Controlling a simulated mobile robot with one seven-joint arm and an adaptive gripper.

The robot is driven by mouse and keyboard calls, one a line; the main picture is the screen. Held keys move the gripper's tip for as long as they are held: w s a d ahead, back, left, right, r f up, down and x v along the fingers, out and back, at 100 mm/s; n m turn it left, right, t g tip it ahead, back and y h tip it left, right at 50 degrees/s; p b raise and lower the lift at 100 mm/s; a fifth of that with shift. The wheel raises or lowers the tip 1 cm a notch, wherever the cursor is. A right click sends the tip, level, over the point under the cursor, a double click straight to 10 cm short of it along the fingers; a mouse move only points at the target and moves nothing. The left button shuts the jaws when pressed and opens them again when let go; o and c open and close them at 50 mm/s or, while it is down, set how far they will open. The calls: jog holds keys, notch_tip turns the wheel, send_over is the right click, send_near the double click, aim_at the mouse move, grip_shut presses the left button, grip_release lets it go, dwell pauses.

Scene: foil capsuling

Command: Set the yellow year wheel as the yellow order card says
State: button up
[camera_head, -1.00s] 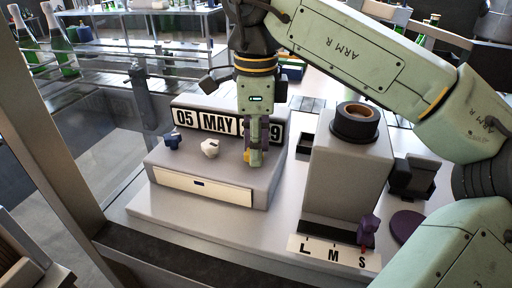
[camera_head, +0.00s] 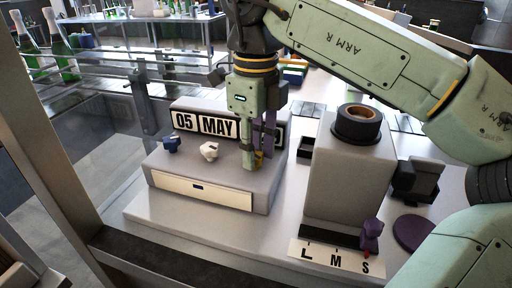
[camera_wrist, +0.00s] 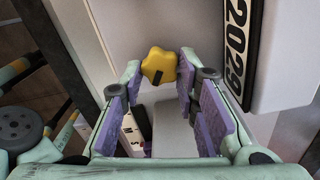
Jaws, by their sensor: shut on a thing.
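The yellow year wheel (camera_wrist: 158,62) is a lobed knob with a dark pointer mark, seen between my fingertips in the wrist view. In the head view only a sliver of it (camera_head: 259,161) shows behind my fingers. My gripper (camera_head: 254,163) points down at the right of the grey console and is shut on the wheel. Its purple-padded fingers (camera_wrist: 160,72) stand on both sides of the knob in the wrist view. The year display (camera_wrist: 236,45) reads 2029 there; in the head view my gripper hides most of it. I cannot make out the yellow order card.
The blue wheel (camera_head: 171,144) and white wheel (camera_head: 209,151) stand left of my gripper on the console (camera_head: 270,190). Displays read 05 (camera_head: 185,120) and MAY (camera_head: 217,126). A tall grey block (camera_head: 345,185) stands right, with an L M S scale (camera_head: 335,256) and purple knob (camera_head: 371,235).

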jog(key=o, duration=1.2)
jog(key=shift+c, duration=0.2)
jog(key=shift+r, duration=0.1)
notch_tip(320, 180, up, 7)
jog(key=shift+r, duration=0.2)
